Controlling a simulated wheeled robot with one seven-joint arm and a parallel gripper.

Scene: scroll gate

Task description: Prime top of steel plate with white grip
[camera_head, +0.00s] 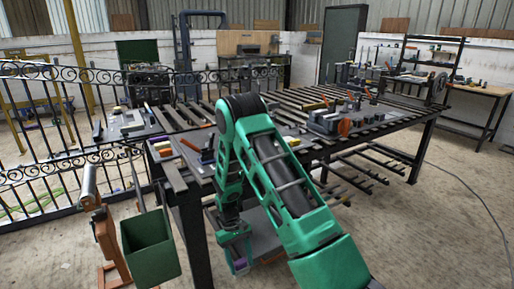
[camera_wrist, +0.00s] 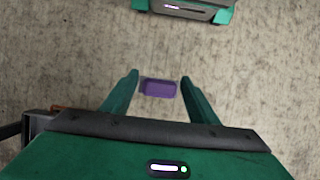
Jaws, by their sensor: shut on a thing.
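My gripper (camera_head: 236,258) hangs low beside the near legs of the workbench, pointing down. It also shows in the wrist view (camera_wrist: 158,92), with its two fingers around a small purple block (camera_wrist: 159,88). The block is held between the fingertips, above the bare concrete floor. A grey steel plate (camera_head: 118,125) lies on the left end of the workbench, with small items on and around it. Which plate has a white grip is too small to tell. My arm hides part of the bench top.
The slatted workbench (camera_head: 300,97) stretches to the right, with a clamp-like tool (camera_head: 330,122) on it. A green bin (camera_head: 149,246) and an orange stand (camera_head: 105,235) stand at the left. A black scroll fence (camera_head: 55,150) is behind them.

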